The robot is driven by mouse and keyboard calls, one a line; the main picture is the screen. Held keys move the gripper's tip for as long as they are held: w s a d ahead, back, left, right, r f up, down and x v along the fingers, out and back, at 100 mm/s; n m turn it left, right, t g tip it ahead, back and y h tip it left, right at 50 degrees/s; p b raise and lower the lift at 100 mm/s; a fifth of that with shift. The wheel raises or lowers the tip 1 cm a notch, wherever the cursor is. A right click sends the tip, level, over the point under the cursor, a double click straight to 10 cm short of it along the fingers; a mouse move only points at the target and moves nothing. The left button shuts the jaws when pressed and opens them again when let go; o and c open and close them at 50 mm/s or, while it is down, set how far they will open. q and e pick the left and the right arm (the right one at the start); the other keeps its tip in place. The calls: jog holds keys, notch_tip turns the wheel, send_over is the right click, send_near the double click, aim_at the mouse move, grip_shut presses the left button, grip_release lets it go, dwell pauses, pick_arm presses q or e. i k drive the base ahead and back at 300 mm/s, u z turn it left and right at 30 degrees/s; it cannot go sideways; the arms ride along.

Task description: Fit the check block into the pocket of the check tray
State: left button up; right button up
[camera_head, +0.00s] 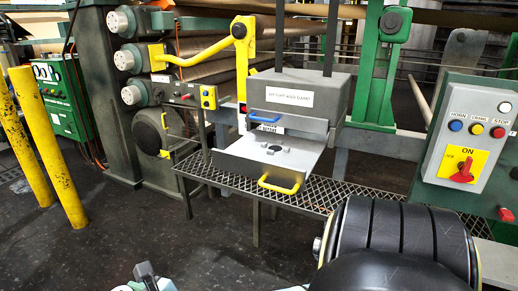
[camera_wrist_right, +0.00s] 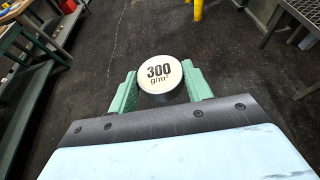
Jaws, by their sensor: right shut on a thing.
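The check block (camera_wrist_right: 160,75) is a round piece with a white top face marked "300 g/m²" and a dark rim. In the right wrist view my right gripper (camera_wrist_right: 160,88) is shut on it, one green finger on each side. Floor shows around the block. A flat grey tray (camera_head: 235,163) with a yellow front handle, apparently the check tray, sticks out below a grey housing in the head view. Small dark shapes lie in its middle; the pocket cannot be made out clearly.
The tray is at a mesh-topped bench (camera_head: 315,194). The grey housing (camera_head: 297,103) stands over the tray's back. A control box (camera_head: 470,138) is at the right, and yellow posts (camera_head: 48,150) stand at the left. The dark floor (camera_head: 150,235) in front is open.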

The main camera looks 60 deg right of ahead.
aim_at(275, 148)
jog(key=z, duration=1.75)
